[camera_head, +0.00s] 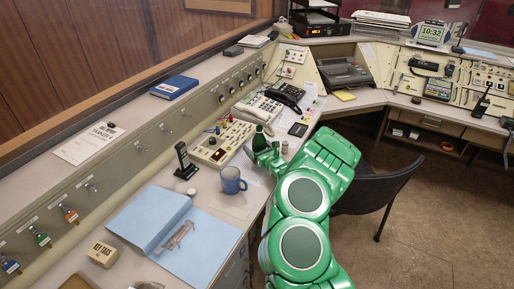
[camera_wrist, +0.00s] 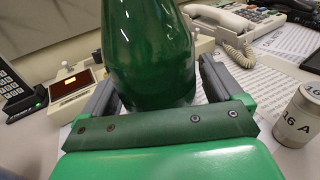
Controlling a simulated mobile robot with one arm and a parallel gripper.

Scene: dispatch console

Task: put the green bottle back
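The green bottle (camera_head: 259,140) stands upright on the console desk, right of the button panel, at the end of my green arm. In the wrist view the bottle (camera_wrist: 150,55) fills the upper middle, with its top cut off by the frame. My gripper (camera_head: 268,155) is at the bottle, and in the wrist view its grey fingers (camera_wrist: 160,80) lie on either side of the glass. A sliver of light paper shows by the right finger. I cannot tell whether both fingers press on the bottle.
A blue mug (camera_head: 232,181), black handset in a stand (camera_head: 184,161) and button panel (camera_head: 222,143) are to the left. A labelled cylinder (camera_wrist: 298,118) stands close right of the gripper. Telephones (camera_head: 285,97) are behind; a black chair (camera_head: 375,190) is at right.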

